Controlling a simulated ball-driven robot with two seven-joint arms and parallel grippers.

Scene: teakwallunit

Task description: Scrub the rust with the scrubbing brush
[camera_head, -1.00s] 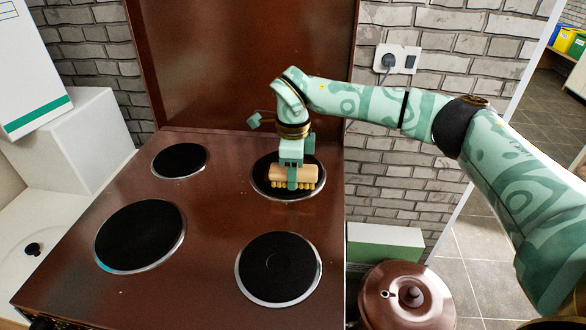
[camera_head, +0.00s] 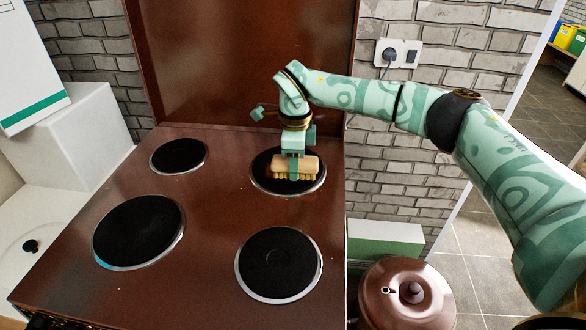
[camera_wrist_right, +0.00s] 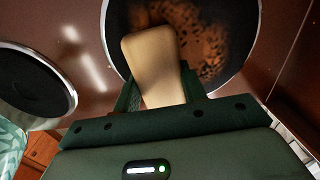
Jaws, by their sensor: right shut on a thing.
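The scrubbing brush (camera_head: 308,168) has a light wooden back and yellowish bristles pointing down. My right gripper (camera_head: 293,172) is shut on it from above, at the far right burner (camera_head: 262,182) of the brown stove. In the right wrist view the brush's wooden back (camera_wrist_right: 152,62) lies between the fingers of my gripper (camera_wrist_right: 160,92). The rust (camera_wrist_right: 205,38) shows there as orange-brown patches on the dark burner plate, beside and beyond the brush. The brush covers part of the burner. I cannot tell whether the bristles touch the plate. My left gripper is not in view.
Other dark burners lie at the far left (camera_head: 178,156), near left (camera_head: 138,231) and near right (camera_head: 278,264). A brown upright panel (camera_head: 240,60) stands behind the stove. A brown lidded pot (camera_head: 408,296) is at right, below the stove top. A white box (camera_head: 75,140) stands at left.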

